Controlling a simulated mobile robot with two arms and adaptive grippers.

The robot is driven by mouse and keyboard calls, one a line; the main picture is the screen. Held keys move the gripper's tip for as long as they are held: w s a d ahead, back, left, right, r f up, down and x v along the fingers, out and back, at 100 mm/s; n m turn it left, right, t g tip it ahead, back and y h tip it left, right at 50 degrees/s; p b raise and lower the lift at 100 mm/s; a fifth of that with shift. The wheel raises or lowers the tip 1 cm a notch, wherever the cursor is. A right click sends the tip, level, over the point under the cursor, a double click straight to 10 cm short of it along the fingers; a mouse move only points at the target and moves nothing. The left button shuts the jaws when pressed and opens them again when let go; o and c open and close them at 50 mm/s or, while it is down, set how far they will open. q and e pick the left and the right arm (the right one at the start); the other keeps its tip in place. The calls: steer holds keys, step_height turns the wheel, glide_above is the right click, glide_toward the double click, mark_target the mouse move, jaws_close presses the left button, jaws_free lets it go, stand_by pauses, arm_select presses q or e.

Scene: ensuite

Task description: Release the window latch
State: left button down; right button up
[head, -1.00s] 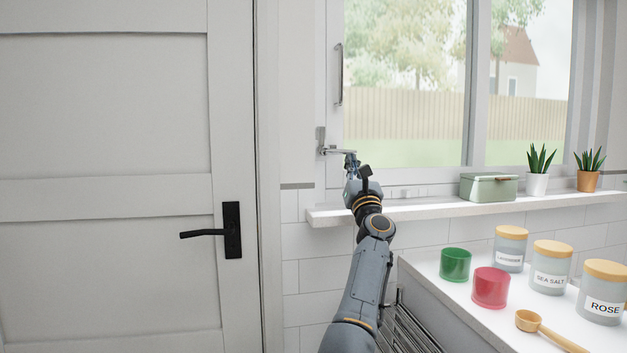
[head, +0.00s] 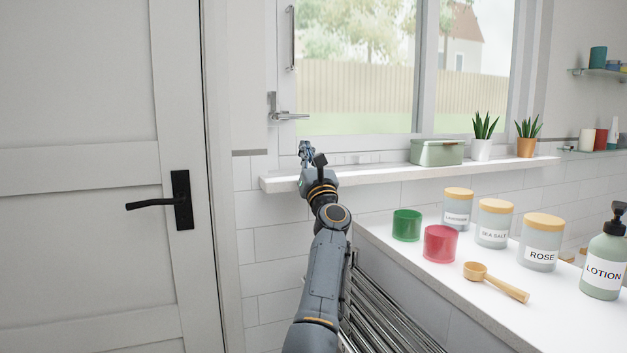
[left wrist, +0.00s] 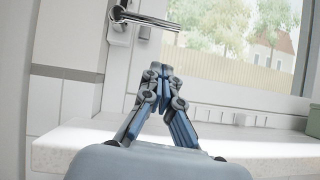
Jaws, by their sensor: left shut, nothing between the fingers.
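The window latch (head: 284,112) is a silver handle at the lower left of the window frame (head: 266,60). Its lever points right, about horizontal. The latch also shows at the top of the left wrist view (left wrist: 145,18). My left gripper (head: 305,147) is just below the latch, above the sill, and apart from it. In the left wrist view its fingertips (left wrist: 160,68) are together with nothing between them. My right gripper is not in view.
The white sill (head: 385,174) holds a green box (head: 437,152) and two potted plants. The counter (head: 400,248) at right holds cups, labelled jars, a wooden scoop and a lotion bottle. A metal rack is below the counter. A door with a black handle (head: 181,200) stands at left.

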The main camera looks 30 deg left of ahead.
arm_select(q)
steer(key=v, duration=0.8)
steer(key=shift+d, duration=0.2)
steer(key=shift+w, duration=0.1)
